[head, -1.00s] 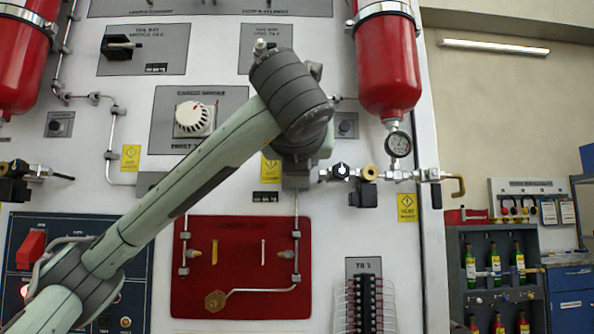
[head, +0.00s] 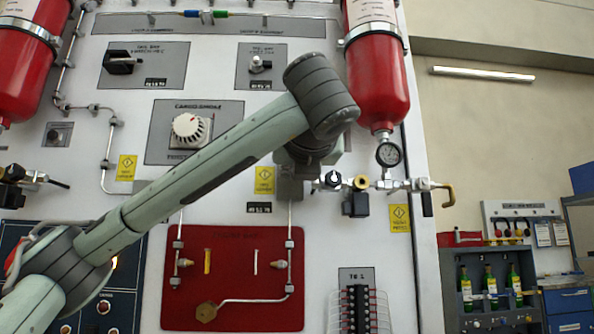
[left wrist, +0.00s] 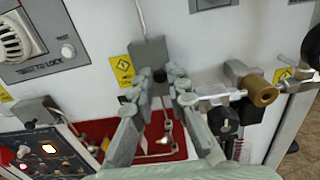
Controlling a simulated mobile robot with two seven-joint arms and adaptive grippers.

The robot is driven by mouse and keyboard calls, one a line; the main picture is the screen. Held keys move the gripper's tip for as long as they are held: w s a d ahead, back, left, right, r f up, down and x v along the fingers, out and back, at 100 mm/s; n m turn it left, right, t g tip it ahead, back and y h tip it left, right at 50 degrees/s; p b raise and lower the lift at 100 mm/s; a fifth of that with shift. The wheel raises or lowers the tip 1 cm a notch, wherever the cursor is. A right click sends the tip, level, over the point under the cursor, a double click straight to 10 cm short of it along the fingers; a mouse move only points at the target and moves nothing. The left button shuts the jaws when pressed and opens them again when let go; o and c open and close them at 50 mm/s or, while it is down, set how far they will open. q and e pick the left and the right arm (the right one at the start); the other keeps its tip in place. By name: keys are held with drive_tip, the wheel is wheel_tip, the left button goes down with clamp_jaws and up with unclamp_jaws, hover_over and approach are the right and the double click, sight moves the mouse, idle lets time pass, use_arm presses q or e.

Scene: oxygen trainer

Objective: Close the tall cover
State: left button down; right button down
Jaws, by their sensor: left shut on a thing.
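My left gripper (left wrist: 160,82) is shut at the wall panel, its two fingers converging just below a grey box (left wrist: 148,52) with a conduit above it. A small dark part shows between the fingertips; I cannot tell whether it belongs to a cover. In the head view this grey box (head: 289,187) is partly behind my left wrist, which hides the fingertips. No tall cover can be picked out for certain. A red piece (head: 14,256) at the dark switch panel on the left is mostly hidden behind my arm. My right gripper is not in view.
A red plate (head: 235,268) with pipes lies below the wrist. A valve row with a brass fitting (head: 361,183) and gauge (head: 388,154) is close on the right, under a red cylinder (head: 376,85). A white dial (head: 187,128) is above my forearm.

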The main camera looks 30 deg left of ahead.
use_arm(q)
drive_tip(key=shift+f, duration=0.15)
drive_tip(key=c, duration=1.5)
unclamp_jaws()
drive_tip(key=shift+w, duration=0.1)
drive_tip(key=v, duration=1.2)
